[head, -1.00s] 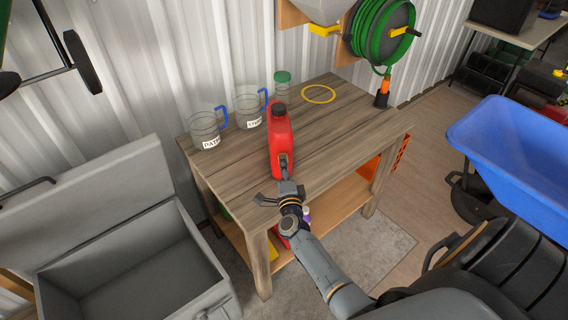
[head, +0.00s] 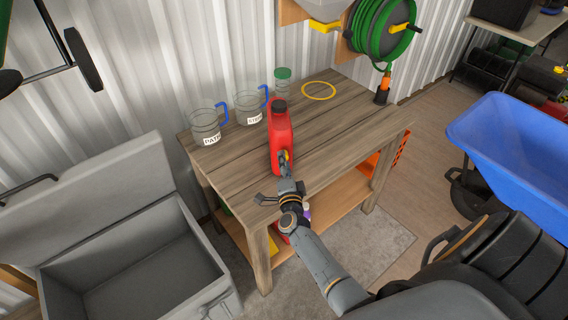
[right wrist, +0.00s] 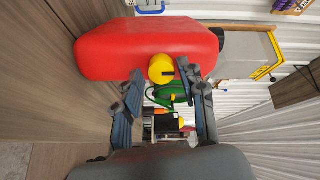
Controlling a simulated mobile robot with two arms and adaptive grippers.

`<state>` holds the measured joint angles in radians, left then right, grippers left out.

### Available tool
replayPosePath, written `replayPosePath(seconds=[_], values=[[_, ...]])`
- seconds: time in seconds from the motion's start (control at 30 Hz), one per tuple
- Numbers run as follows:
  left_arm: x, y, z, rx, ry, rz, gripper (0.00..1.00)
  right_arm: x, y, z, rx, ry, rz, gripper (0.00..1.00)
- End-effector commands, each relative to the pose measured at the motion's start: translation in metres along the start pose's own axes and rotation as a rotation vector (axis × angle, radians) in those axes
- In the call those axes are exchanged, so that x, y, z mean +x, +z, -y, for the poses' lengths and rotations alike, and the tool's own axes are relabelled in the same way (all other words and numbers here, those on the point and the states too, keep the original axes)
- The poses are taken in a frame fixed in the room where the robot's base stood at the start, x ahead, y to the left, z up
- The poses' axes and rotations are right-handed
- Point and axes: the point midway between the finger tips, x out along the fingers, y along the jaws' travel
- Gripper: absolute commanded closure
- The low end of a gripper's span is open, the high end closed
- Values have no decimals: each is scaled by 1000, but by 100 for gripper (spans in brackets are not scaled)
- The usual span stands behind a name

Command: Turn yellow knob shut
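A round yellow knob (right wrist: 161,69) with a dark slot is on the side of a red jug (right wrist: 140,48) in the right wrist view. In the head view the jug (head: 281,130) stands upright on the wooden workbench, and the knob (head: 286,155) shows as a small yellow patch low on it. My right gripper (head: 285,171) is at the jug's near lower side. In the right wrist view its two fingers (right wrist: 166,88) are spread, one on each side of the knob, with visible gaps. I cannot tell whether either finger touches the jug. My left gripper is not in view.
Two labelled glass jugs (head: 206,126), a green-lidded jar (head: 283,80) and a yellow ring (head: 319,90) are on the workbench (head: 345,125). An open grey chest (head: 150,270) stands at left. A hose reel (head: 385,30) hangs behind; a blue wheelbarrow (head: 515,150) is at right.

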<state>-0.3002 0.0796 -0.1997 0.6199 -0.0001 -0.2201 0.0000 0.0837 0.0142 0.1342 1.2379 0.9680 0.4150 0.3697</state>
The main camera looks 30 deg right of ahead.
Motion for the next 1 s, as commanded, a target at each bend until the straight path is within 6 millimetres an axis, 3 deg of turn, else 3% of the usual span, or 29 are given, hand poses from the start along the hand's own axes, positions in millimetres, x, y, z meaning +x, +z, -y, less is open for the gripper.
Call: replayPosePath(seconds=[0.3,0.43,0.8,1.0], values=[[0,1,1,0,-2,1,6,0,0,1,2,-2,0,48],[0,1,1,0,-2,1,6,-9,1,0,3,0,1,48],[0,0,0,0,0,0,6,-84,0,-1,2,2,0,48],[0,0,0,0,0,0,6,-112,0,0,1,1,0,48]])
